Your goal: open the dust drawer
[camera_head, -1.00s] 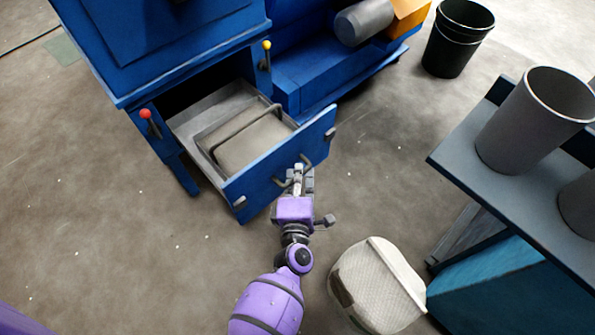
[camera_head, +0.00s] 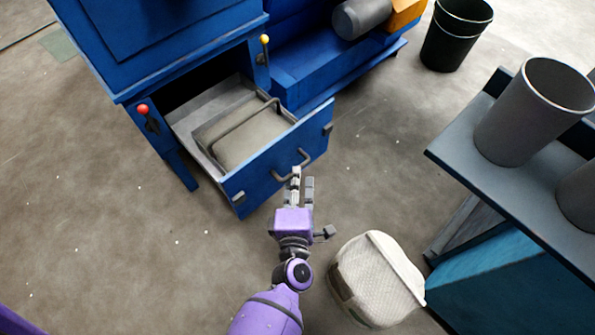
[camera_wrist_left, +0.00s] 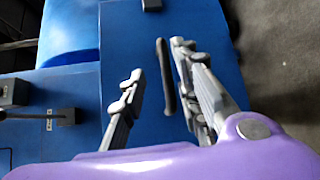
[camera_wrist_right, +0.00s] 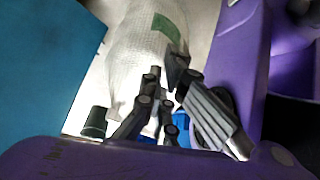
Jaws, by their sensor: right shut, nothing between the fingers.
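The dust drawer (camera_head: 285,160) of the blue machine stands pulled out, its grey tray showing behind the blue front. Inside lies a flat grey-beige content with a dark bar handle over it. A dark bar handle (camera_head: 291,166) is on the drawer front. My left gripper (camera_head: 302,178) is at this handle, fingers apart. In the left wrist view the handle (camera_wrist_left: 165,76) shows between the open fingertips (camera_wrist_left: 155,62), nearer the right finger; contact cannot be told. My right gripper (camera_wrist_right: 165,78) shows only in its wrist view, shut and empty, in front of a white woven sack.
A white sack (camera_head: 378,280) stands on the floor right of my left arm. A dark bench (camera_head: 500,190) with grey buckets (camera_head: 535,110) is at the right. A black bin (camera_head: 457,35) stands at the back. Red-knobbed (camera_head: 142,109) and yellow-knobbed (camera_head: 265,40) levers flank the drawer opening.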

